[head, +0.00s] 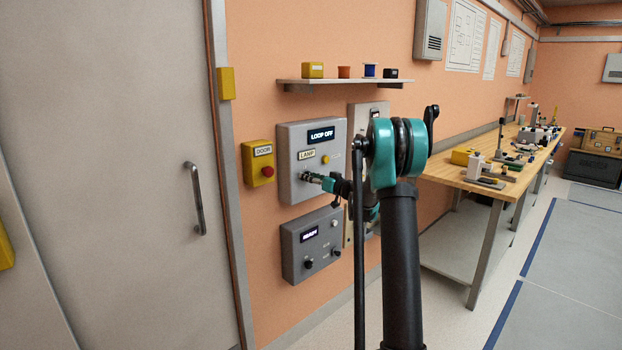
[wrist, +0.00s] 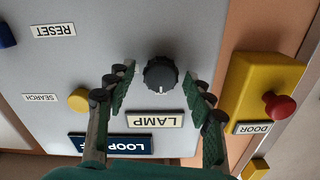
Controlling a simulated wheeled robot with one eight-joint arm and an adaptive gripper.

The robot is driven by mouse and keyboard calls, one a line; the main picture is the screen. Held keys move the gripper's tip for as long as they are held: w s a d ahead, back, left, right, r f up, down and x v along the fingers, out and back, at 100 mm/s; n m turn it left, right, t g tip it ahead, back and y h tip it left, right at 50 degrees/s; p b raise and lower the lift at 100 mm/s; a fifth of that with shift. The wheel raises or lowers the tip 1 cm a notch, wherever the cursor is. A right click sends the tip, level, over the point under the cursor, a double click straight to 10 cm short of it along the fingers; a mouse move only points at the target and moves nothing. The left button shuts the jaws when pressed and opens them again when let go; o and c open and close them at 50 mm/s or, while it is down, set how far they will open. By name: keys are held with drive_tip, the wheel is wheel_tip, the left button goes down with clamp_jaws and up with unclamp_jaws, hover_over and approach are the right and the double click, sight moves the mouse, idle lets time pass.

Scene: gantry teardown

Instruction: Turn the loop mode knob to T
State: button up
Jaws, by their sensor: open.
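A grey control box (head: 287,135) on the orange wall has a dark display (head: 321,135) reading LOOP OFF and a plate (head: 307,155) reading LAMP. A round black knob (wrist: 160,74) on this box shows in the wrist view, where the picture is upside down. Its white pointer mark faces the LAMP plate (wrist: 155,119). I see no letter T around it. My gripper (wrist: 160,84) is open, with one finger on each side of the knob and gaps between.
A yellow DOOR box (head: 259,163) with a red button is left of the control box. A lower grey box (head: 312,244) has a display and knobs. A shelf (head: 340,82) is above. A workbench (head: 490,180) with tools stands right.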

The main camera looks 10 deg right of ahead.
drive_tip(key=c, duration=1.2)
drive_tip(key=shift+o, duration=0.2)
drive_tip(key=shift+m, duration=0.3)
drive_tip(key=shift+d+f+m, duration=0.1)
drive_tip(key=shift+m, duration=4.2)
drive_tip(key=shift+d+f+m, duration=0.1)
drive_tip(key=shift+m, duration=4.2)
